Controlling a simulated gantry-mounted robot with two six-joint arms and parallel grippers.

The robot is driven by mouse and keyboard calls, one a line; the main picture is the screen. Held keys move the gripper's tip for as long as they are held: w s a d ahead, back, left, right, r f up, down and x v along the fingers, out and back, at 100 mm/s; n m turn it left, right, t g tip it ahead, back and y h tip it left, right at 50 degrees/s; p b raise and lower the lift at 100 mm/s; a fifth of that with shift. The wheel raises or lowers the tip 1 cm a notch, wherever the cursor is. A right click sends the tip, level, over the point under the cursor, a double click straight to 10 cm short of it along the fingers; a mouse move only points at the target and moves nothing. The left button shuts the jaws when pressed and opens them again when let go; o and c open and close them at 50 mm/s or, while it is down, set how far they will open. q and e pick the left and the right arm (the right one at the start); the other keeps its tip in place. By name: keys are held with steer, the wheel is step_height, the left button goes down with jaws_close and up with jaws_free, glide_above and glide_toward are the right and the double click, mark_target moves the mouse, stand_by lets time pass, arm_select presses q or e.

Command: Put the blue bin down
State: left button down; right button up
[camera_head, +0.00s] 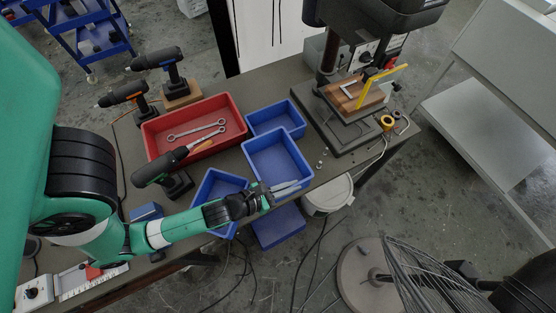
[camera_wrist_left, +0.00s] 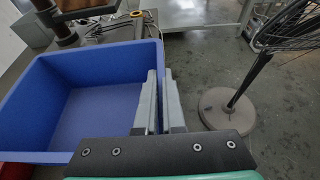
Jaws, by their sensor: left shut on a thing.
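The blue bin (camera_head: 270,163) is an open rectangular tray near the table's front edge, upright or nearly so. My left gripper (camera_head: 286,186) is shut on its near wall in the head view. In the left wrist view the blue bin (camera_wrist_left: 92,115) fills the left side. There, my left gripper (camera_wrist_left: 161,92) has one finger inside the wall and one outside. The bin looks empty. I cannot tell if its underside touches the table. My right gripper is not in view.
Another blue bin (camera_head: 275,118) is just behind, and one (camera_head: 219,187) is left of it, partly behind my arm. A red bin (camera_head: 160,146) holds wrenches. Several drills stand around it. A drill press base (camera_head: 345,135) is to the right. Another blue bin (camera_head: 279,228) is lower, in front.

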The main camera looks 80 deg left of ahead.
mark_target(302, 189)
arm_select(q)
step_height(302, 189, down, 6)
steer(key=b, duration=0.4)
steer(key=shift+f, duration=0.15)
step_height(302, 189, down, 4)
steer(key=b, duration=0.3)
steer(key=shift+r, duration=0.2)
steer(key=shift+f, duration=0.1)
steer(key=c, duration=1)
jaws_free()
